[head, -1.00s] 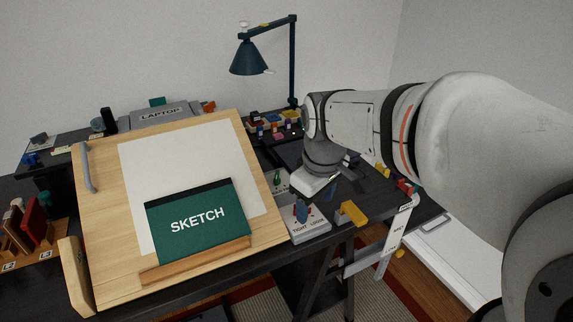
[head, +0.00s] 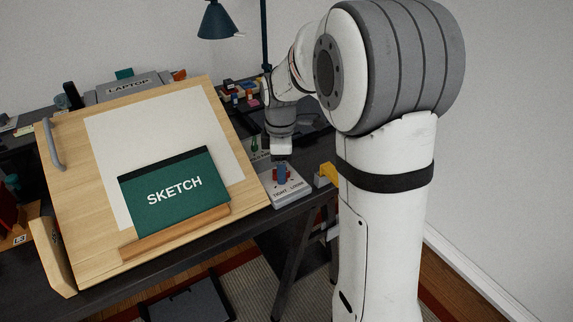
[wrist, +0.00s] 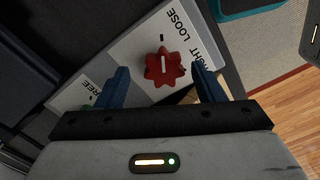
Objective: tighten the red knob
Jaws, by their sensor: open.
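The red knob (wrist: 156,79) is a lobed dial with a white line, on a pale plate (wrist: 128,58) lettered LOOSE and TIGHT. In the wrist view its line points up the picture, toward a dark tick near LOOSE. My gripper (wrist: 161,72) is open, with one blue finger on each side of the knob and a visible gap to each. In the head view the plate (head: 292,196) lies at the desk's front edge, right of the drawing board. My gripper (head: 281,174) points down over it there, and its blue finger partly hides the knob.
A tilted drawing board (head: 75,200) with a green sketchbook (head: 172,190) stands close on the left. A yellow object (head: 326,174) sits just right of the plate. A plate with a green knob (head: 254,144) lies behind. A lamp (head: 216,22) stands at the back.

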